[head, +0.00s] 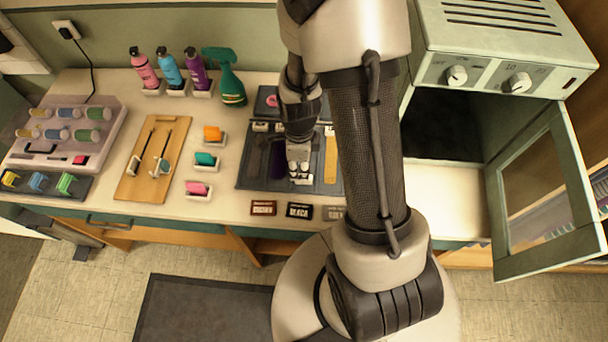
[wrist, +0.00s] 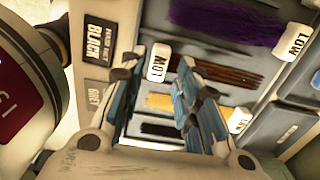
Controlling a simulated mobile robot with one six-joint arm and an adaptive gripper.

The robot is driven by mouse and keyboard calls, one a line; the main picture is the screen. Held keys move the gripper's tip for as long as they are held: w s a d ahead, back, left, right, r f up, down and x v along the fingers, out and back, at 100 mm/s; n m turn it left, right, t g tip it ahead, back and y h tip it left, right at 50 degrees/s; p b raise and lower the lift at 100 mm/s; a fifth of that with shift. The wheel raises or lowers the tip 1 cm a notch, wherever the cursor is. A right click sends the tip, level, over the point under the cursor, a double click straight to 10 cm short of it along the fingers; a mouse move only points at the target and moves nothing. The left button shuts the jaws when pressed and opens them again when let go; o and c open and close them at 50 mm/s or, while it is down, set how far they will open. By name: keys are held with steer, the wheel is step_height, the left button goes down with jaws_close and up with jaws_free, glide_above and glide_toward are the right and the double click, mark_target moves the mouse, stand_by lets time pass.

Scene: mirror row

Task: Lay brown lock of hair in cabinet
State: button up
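My gripper is low over the mat in the head view (head: 300,172). The cabinet (head: 490,32) stands at the right, its glass door (head: 545,190) open and its inside dark.
A purple lock (wrist: 225,22) and a yellow lock (wrist: 158,101) lie on either side. Name plates (head: 263,208) line the counter front. The open door juts out past the counter.

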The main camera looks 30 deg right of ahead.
step_height(320, 180, down, 5)
steer(key=shift+b, duration=0.8)
steer(key=shift+c, duration=0.4)
jaws_close()
